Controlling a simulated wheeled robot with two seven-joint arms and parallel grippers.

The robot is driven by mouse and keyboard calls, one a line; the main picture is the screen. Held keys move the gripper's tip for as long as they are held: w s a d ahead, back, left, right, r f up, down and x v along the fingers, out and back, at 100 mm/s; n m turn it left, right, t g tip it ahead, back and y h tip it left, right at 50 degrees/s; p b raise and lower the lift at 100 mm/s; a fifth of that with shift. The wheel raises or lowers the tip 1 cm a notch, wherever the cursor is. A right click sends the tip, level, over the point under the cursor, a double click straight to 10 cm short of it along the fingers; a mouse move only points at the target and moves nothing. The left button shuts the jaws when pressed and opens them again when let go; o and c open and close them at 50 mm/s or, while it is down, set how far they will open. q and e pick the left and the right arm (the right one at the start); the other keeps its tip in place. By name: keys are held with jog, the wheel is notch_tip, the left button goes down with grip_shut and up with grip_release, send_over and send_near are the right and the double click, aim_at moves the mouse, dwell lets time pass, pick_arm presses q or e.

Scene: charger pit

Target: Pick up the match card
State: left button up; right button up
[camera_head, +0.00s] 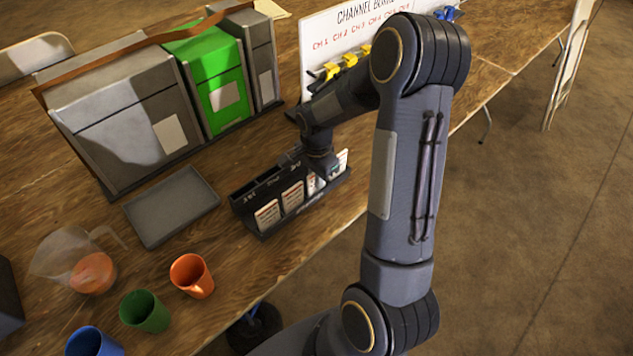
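A black card holder (259,231) with several slots stands near the front edge of the wooden table. White cards with red and dark print stand in its front, one at the left (267,215) and one beside it (293,198). More cards show partly at the right end. I cannot read which one is the match card. My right gripper (331,174) points down at the right part of the holder, close to the cards there. Its wrist hides part of the holder, and its fingers are too small and dark to tell open from shut. My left gripper is out of view.
Behind the holder stand grey boxes (120,125) and a green box (215,75). A channel board (345,35) with yellow clips stands at the back. An empty grey tray (172,207), an orange cup (191,276), a green cup (144,310), a blue cup (92,342) and a clear jug (75,258) are left.

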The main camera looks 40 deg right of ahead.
grip_shut()
